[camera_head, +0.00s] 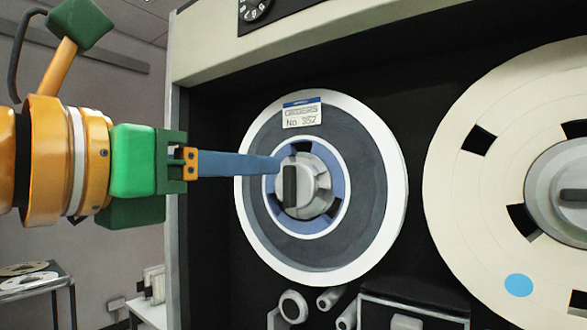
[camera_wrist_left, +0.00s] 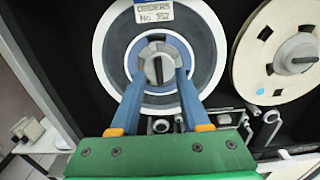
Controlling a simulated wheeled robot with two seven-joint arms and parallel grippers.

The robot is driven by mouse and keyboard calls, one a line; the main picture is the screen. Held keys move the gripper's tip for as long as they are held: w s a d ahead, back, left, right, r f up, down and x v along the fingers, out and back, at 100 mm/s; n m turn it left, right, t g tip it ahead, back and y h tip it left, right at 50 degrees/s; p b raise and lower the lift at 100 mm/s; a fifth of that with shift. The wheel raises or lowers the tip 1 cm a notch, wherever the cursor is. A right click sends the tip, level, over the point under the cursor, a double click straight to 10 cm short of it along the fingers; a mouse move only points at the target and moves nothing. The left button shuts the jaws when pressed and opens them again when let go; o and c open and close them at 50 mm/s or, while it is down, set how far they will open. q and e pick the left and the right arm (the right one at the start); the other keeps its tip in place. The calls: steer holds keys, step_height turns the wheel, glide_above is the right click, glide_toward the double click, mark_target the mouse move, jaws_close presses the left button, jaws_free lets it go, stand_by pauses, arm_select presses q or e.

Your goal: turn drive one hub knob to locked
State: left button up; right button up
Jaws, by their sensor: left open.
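The left tape reel (camera_head: 372,190) has a white rim, a dark tape pack and a label reading No. 352. At its centre is a grey hub knob (camera_head: 318,190) with a dark grip bar standing upright. The knob also shows in the left wrist view (camera_wrist_left: 159,69), its bar close to vertical. My left gripper (camera_head: 276,165) reaches in from the left, its blue fingertips at the hub. In the left wrist view the open fingers (camera_wrist_left: 160,76) stand apart, one on either side of the knob. Whether they touch it I cannot tell. My right gripper is in neither view.
A cream reel (camera_head: 470,200) with its own hub knob (camera_head: 573,195), bar lying horizontal, is at the right. Rollers (camera_head: 293,306) sit below the left reel. The pale cabinet frame (camera_head: 290,48) borders the dark recess. A cart with reels (camera_head: 30,283) stands at the far left.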

mark_target(285, 167)
arm_select(q)
steer(key=p+x, duration=0.3)
steer(key=x, duration=0.3)
steer(key=shift+w+d+p, duration=0.15)
steer(key=shift+w+p, duration=0.15)
steer(key=shift+w, duration=0.05)
steer(key=shift+s, duration=0.15)
steer(key=shift+c, duration=0.2)
jaws_close()
